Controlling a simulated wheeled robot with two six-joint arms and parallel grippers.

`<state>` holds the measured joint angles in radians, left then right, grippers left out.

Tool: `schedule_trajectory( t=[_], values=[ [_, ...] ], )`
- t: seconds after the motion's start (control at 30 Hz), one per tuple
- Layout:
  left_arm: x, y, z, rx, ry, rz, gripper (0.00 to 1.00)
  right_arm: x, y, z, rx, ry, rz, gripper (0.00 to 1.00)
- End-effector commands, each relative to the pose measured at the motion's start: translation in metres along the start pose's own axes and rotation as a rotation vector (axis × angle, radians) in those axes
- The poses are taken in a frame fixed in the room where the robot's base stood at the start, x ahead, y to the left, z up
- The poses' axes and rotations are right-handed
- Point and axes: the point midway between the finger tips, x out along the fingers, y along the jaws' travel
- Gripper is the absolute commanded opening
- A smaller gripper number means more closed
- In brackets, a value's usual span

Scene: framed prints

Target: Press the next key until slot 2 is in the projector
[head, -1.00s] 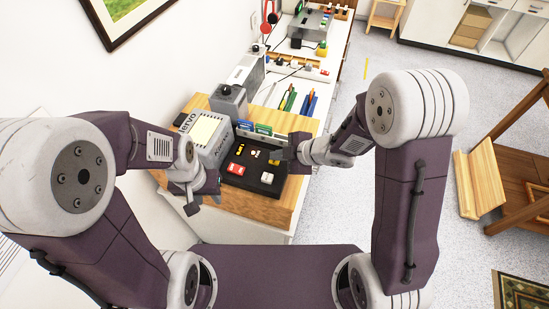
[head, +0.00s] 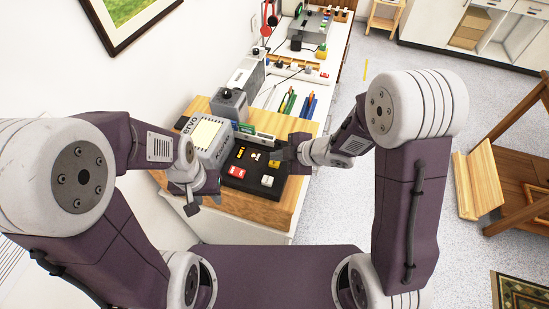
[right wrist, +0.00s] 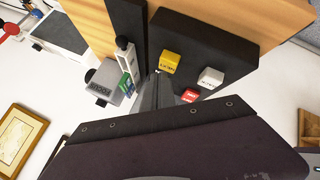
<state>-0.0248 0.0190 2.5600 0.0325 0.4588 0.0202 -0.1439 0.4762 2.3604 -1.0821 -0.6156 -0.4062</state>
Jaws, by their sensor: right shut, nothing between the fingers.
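The grey projector (head: 208,136) with a pale lit panel stands on the wooden top, left of a black key panel (head: 250,187). The panel carries a red key (head: 236,171), a white key (head: 267,181) and a yellow key (head: 274,163); the yellow one also shows in the right wrist view (right wrist: 169,62). Key lettering is too small to read surely. Coloured slides (head: 245,129) stand behind the panel; which slot is in the projector cannot be told. My right gripper (head: 288,157) is shut and empty, beside the yellow key. My left gripper (head: 190,203) hangs left of the panel, its fingers unclear.
A grey box with a black knob (head: 230,103) stands behind the projector. Pens (head: 289,103) and cables lie further back on the white counter. Open floor (head: 390,75) is to the right. The wall and a framed picture (head: 128,18) are at the left.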

Motion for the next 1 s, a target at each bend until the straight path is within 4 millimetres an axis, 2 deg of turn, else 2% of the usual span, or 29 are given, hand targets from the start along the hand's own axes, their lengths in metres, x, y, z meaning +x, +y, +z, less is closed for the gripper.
schedule_trajectory(
  t=[0.1,0.47,0.9,1.0],
  values=[
    [-0.008,0.0,-0.001,0.0,0.0,0.0,0.36,-0.006,0.004,-0.004,0.0,0.0,0.0,0.0],
    [-0.01,0.0,-0.001,0.0,0.0,0.0,0.36,-0.007,0.005,-0.005,0.0,0.001,0.001,0.0],
    [-0.054,0.001,-0.006,0.0,0.0,0.0,0.36,-0.038,0.028,-0.028,0.0,0.001,0.001,0.0],
    [-0.059,0.001,-0.006,0.0,0.0,0.0,0.36,-0.041,0.03,-0.03,0.0,0.0,0.001,0.0]
  ],
)
